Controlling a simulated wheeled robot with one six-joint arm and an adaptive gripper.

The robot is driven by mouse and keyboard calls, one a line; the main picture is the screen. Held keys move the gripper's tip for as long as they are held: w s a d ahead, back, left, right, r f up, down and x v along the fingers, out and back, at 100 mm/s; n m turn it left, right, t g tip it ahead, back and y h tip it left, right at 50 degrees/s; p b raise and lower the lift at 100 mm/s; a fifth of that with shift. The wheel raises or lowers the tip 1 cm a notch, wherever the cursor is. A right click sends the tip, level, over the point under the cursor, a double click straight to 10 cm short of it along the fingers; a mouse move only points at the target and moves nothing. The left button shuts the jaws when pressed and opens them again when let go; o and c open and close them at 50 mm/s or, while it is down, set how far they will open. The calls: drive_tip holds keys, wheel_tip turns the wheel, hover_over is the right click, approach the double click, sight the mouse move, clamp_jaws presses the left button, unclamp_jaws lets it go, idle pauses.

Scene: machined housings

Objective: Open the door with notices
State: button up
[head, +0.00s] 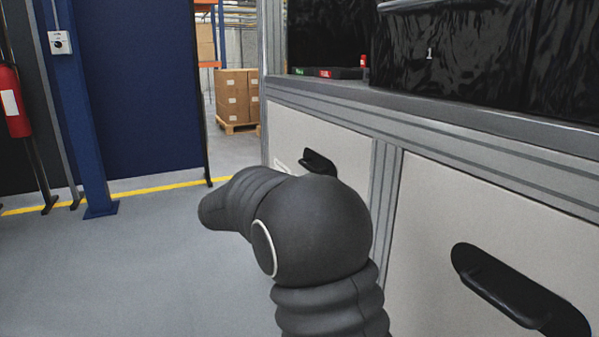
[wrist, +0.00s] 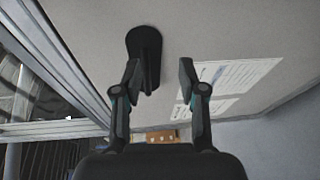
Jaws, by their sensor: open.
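The door with notices (head: 345,140) is a pale panel in a grey aluminium frame, in the middle of the head view, partly hidden by my arm. Its black handle (head: 318,163) shows just above my arm. In the wrist view, white printed notices (wrist: 228,85) are on the pale door face (wrist: 215,35). The black handle (wrist: 145,48) is at upper centre. My gripper (wrist: 159,75) is open with its fingertips near the handle. The left finger overlaps the handle in the picture; the right finger is apart from it. I cannot tell whether they touch.
A second pale door with a black handle (head: 520,290) is at the right. Above the doors is a frame ledge with black bins (head: 450,55). A blue post (head: 80,120) and a fire extinguisher (head: 12,100) stand left. The grey floor (head: 130,270) at left is clear.

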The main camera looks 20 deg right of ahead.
sight(305, 167)
drive_tip(key=w+a+f+n+t+h, duration=0.1)
drive_tip(key=w+a+n+t+h, duration=0.15)
drive_tip(key=w, duration=0.65)
drive_tip(key=shift+m+t, duration=0.35)
drive_tip(key=shift+m, duration=0.1)
drive_tip(key=x, duration=1.2)
drive_tip(key=shift+w+d+p, duration=0.15)
drive_tip(key=shift+d+p, duration=0.15)
drive_tip(key=shift+d, duration=0.05)
clamp_jaws()
